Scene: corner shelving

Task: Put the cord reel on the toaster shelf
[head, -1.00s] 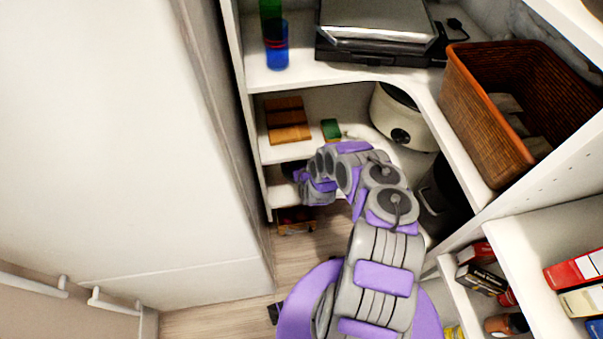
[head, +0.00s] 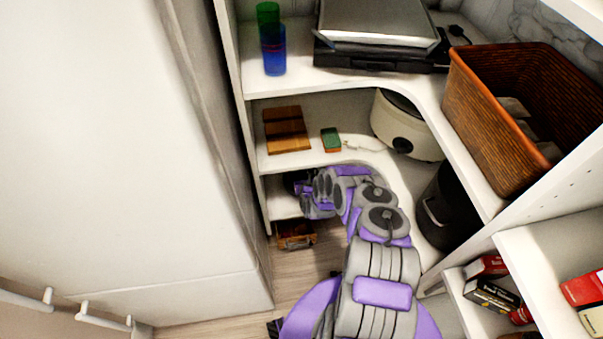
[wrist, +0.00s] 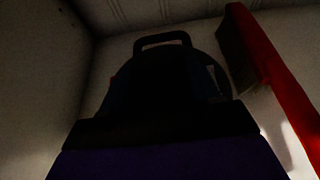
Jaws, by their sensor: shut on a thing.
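The cord reel (wrist: 165,80) is a dark rounded shape with a loop handle on top in the wrist view, straight ahead of my gripper and very dim. My gripper (head: 300,188) is shut on it at the lower shelf opening on the left in the head view; the fingertips are hard to see. A dark part at the gripper's end in the head view may be the reel. A flat silver and black appliance (head: 380,35), which may be the toaster, sits on the upper shelf (head: 340,80).
The middle shelf (head: 285,160) holds a wooden block set (head: 286,130), a green sponge (head: 331,139) and a white cooker (head: 405,125). Cups (head: 272,45) and a wicker basket (head: 500,130) stand on the upper shelf.

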